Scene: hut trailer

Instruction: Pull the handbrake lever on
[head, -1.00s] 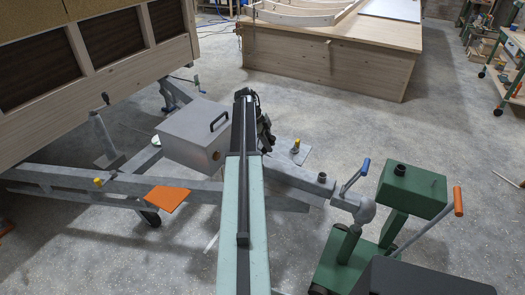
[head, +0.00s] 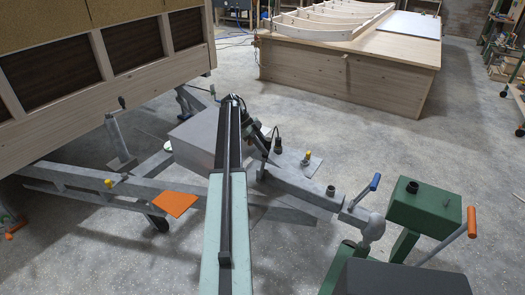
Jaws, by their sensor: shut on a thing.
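My gripper (head: 268,150) is at the far end of my arm, low over the grey drawbar, just right of the grey box. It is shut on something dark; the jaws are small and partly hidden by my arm. A short dark upright piece with a black top, apparently the handbrake lever (head: 278,144), stands right at the gripper. Its lower end is hard to make out, and I cannot tell its exact angle. The grey drawbar (head: 305,192) runs from there to the coupling at the lower right, where a blue-handled lever (head: 375,183) stands tilted.
The grey box (head: 193,148) is partly behind my arm. An orange plate (head: 176,203) lies left on the frame. A green machine (head: 425,208) with an orange-handled lever (head: 471,222) stands right. The wooden hut (head: 120,70) is left; a workbench (head: 340,75) stands behind. Floor between is clear.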

